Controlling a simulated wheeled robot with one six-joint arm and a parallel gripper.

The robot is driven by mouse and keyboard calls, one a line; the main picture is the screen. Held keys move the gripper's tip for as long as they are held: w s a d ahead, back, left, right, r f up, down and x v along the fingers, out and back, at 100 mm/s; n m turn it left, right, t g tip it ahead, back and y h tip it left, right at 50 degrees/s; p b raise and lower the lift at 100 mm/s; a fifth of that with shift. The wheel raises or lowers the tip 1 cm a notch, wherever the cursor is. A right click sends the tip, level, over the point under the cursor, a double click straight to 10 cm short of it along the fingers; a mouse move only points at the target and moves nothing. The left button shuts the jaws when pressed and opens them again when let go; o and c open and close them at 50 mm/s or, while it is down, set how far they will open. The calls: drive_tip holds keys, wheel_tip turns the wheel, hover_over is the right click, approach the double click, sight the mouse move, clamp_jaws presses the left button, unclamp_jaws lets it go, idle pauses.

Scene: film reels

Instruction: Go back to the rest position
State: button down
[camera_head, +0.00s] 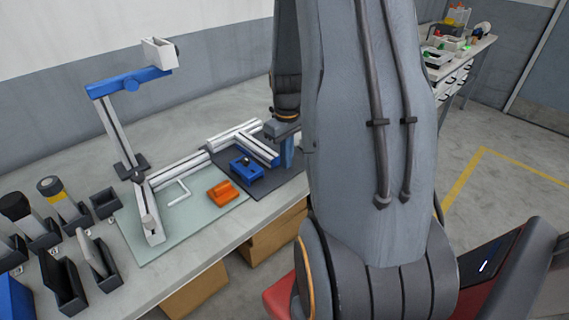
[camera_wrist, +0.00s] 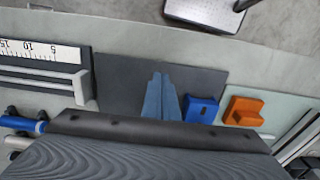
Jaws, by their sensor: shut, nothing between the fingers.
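My gripper (camera_wrist: 161,97) shows in the wrist view as two blue-grey fingers shut together with nothing between them. They sit over the dark mat (camera_wrist: 115,75). In the head view, part of my gripper (camera_head: 287,150) shows above the dark mat (camera_head: 262,185), beside the blue block (camera_head: 246,170); my arm hides much of that side. The blue block (camera_wrist: 202,109) stands just right of the fingers in the wrist view, and I cannot tell the exact gap. An orange block (camera_wrist: 243,111) lies further right, on the pale green mat (camera_head: 190,222).
A metal rail frame (camera_head: 215,148) lies behind the blocks. A tall stand with a blue arm (camera_head: 128,83) rises at the left. Dark holders with tools (camera_head: 65,285) fill the bench's left end. A side table (camera_head: 460,55) stands far right, past open floor.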

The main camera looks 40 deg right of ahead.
wheel_tip(320, 180, up, 7)
drive_tip(key=b, duration=0.1)
idle(0.3)
drive_tip(key=s+a, duration=0.3)
drive_tip(key=a, duration=0.9)
drive_tip(key=s+a+m+t, duration=0.1)
drive_tip(key=s+a, duration=0.3)
drive_tip(key=a, duration=0.7)
drive_tip(key=shift+s+a+b, duration=0.25)
drive_tip(key=shift+a+b, duration=0.15)
drive_tip(key=shift+b, duration=0.05)
